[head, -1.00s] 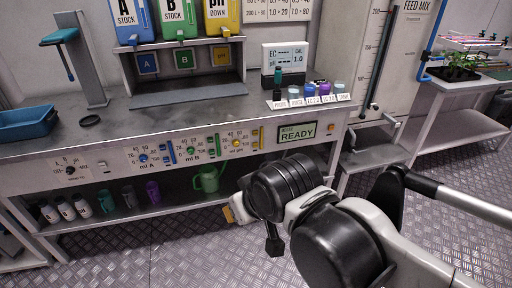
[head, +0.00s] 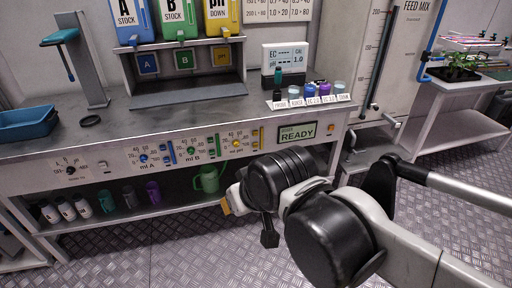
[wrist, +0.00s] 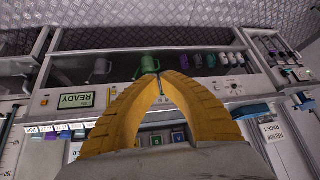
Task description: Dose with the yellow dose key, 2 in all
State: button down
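The dosing panel on the bench front has blue, green and yellow dials, each with a matching upright key beside it. The yellow dose key (head: 262,137) is rightmost, beside the yellow dial (head: 236,143) and left of the display (head: 297,132) reading READY. The display also shows in the wrist view (wrist: 76,101). My gripper shows in the head view only as a yellow finger part (head: 226,205), low in front of the bench and apart from the key. In the wrist view my gripper (wrist: 158,77) has its two yellow fingertips together, with nothing seen held. The fingers hide part of the panel.
A green watering can (head: 209,178) and several bottles stand on the lower shelf. Several small bottles (head: 309,91) and a meter (head: 284,62) stand on the bench top. A blue tray (head: 26,122) is at left. The floor before the bench is clear.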

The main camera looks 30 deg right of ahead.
aim_at(255, 145)
jog(key=w+d+r+m, duration=0.1)
jog(key=w+d+m, duration=0.3)
jog(key=w, duration=1)
jog(key=w+d+f+m+t, duration=0.1)
jog(key=w+d+f+m, duration=0.2)
jog(key=w, duration=0.4)
jog(key=w+d+f+t, duration=0.1)
jog(key=w+d+f, duration=0.2)
jog(key=w+d, duration=0.35)
jog(key=w+d+f+m+t, duration=0.1)
jog(key=w+d+f+m, duration=0.2)
jog(key=d+f, duration=0.5)
jog(key=w+d+f+m+t, duration=0.1)
jog(key=w+d+f+m, duration=0.3)
jog(key=d+f, duration=0.5)
notch_tip(255, 145, down, 8)
jog(key=shift+w+r, duration=0.1)
jog(key=shift+w, duration=0.65)
jog(key=shift+w+d, duration=0.1)
jog(key=shift+w+d, duration=0.4)
jog(key=shift+w, duration=1)
jog(key=shift+w+d, duration=0.4)
jog(key=shift+w, duration=1)
jog(key=shift+w+d, duration=0.4)
jog(key=shift+w, duration=1)
jog(key=shift+w+d, duration=0.1)
jog(key=shift+w, duration=0.25)
